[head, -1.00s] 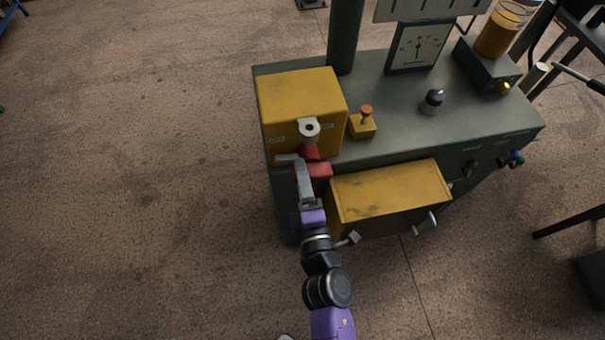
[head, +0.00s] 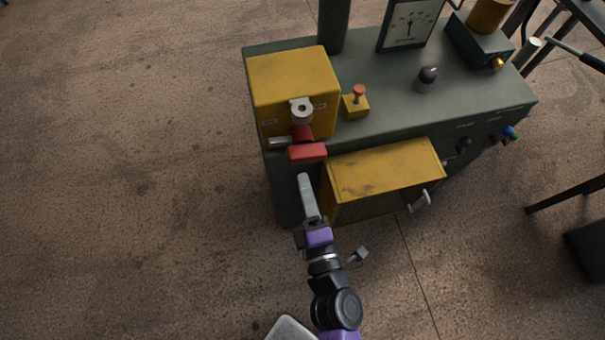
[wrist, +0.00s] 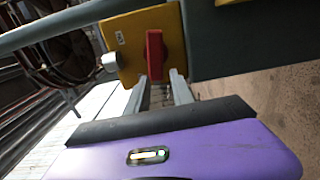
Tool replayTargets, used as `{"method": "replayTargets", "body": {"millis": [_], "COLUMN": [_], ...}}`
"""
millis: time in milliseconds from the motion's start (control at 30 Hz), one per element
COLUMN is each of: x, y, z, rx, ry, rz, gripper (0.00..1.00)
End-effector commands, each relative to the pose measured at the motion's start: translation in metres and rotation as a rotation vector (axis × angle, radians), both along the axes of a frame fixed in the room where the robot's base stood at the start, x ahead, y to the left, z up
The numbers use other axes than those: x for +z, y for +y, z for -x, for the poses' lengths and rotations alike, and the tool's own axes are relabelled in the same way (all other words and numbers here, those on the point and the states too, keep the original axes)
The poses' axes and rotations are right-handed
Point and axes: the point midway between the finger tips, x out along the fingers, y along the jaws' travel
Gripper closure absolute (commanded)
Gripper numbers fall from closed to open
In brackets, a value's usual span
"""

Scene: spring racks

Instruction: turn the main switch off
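The main switch is a red handle (head: 307,152) on the front of a yellow box (head: 292,75) at the bench's left end. The handle lies crosswise in the head view, with small labels on the box to either side. In the wrist view the red handle (wrist: 155,54) stands upright in the picture on the yellow face (wrist: 127,48). My gripper (head: 303,178) is just in front of and below the handle, apart from it. In the wrist view my gripper (wrist: 159,80) is open and empty, its two fingers spread below the handle.
A grey hasp-like piece (head: 301,108) juts out above the handle. A yellow drawer-like box (head: 385,180) sticks out of the bench front to the right of my gripper. An orange-topped button (head: 358,92) and a black knob (head: 428,75) stand on the bench top (head: 390,105). The floor at left is clear.

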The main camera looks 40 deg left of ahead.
Motion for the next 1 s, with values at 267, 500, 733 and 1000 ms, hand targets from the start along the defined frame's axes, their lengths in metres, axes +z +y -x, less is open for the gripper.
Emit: {"method": "replayTargets", "body": {"millis": [267,500,733,1000], "x": [0.054,0.094,0.118,0.109], "y": [-0.039,-0.071,-0.051,-0.033], "z": [-0.037,-0.046,-0.002,0.028], "rx": [-0.164,-0.262,-0.185,-0.175], "ry": [0.172,0.685,1.215,1.486], "rz": [-0.302,-0.744,-0.974,-0.992], "gripper": [1.00,1.00,1.00,1.00]}}
